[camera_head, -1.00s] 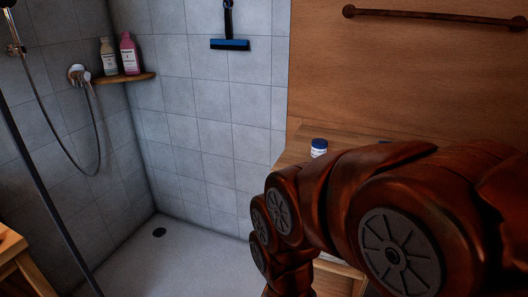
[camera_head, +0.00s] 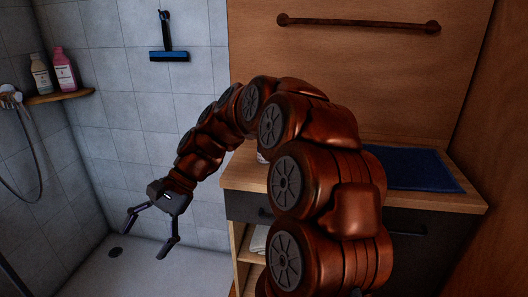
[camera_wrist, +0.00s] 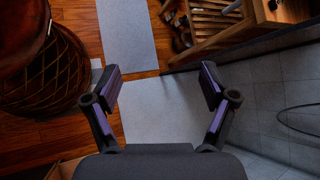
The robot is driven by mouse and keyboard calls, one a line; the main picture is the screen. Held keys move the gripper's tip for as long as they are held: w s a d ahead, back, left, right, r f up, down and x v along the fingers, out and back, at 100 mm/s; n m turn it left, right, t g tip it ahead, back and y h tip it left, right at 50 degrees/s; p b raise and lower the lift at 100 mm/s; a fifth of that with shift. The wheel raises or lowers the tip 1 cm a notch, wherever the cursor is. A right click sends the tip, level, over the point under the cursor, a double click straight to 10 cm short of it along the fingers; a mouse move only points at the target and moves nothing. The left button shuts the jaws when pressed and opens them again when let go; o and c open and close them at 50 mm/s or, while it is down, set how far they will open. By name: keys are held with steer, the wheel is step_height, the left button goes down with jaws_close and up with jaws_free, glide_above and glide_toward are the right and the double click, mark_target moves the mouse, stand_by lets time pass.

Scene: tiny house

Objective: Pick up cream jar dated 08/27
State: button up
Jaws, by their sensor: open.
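My gripper (camera_head: 147,240) hangs open and empty over the shower area in the head view, left of the wooden counter (camera_head: 240,176). Its two spread fingers also show in the wrist view (camera_wrist: 160,78), with nothing between them. A small pale piece (camera_head: 261,157) shows on the counter beside my arm, and may be part of a jar. My arm hides most of it and much of the counter's left side. No date can be read, so I cannot tell which jar is dated 08/27.
A blue towel or mat (camera_head: 415,169) lies on the counter's right. A rust-brown rail (camera_head: 358,24) is on the wall above. Bottles (camera_head: 64,72) stand on a corner shelf (camera_head: 60,97). The wrist view shows a wicker basket (camera_wrist: 45,75), a slatted wooden rack (camera_wrist: 215,22) and a pale floor (camera_wrist: 165,110).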

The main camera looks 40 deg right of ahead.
steer(key=w+d+r+m+t+y+p, duration=0.1)
steer(key=w+d+r+m+t+y, duration=0.15)
steer(key=w+d+m+t, duration=0.6)
steer(key=w+d+r+m+g+y+p, duration=0.1)
steer(key=w+d+r, duration=0.35)
steer(key=d, duration=0.85)
steer(key=s+d+f+m+t+h+p, duration=0.1)
steer(key=s+d+m+t+h, duration=0.25)
steer(key=d, duration=1.15)
steer(key=s+d+f+m+t+p, duration=0.15)
steer(key=d+m+t, duration=0.4)
steer(key=d, duration=0.95)
steer(key=shift+g, duration=0.45)
steer(key=f, duration=0.7)
steer(key=shift+s+d+b, duration=0.15)
steer(key=shift+s+b, duration=0.1)
steer(key=shift+b, duration=0.05)
steer(key=shift+x, duration=3.75)
steer(key=shift+f, duration=0.1)
steer(key=shift+c, duration=0.4)
steer(key=c, duration=1.2)
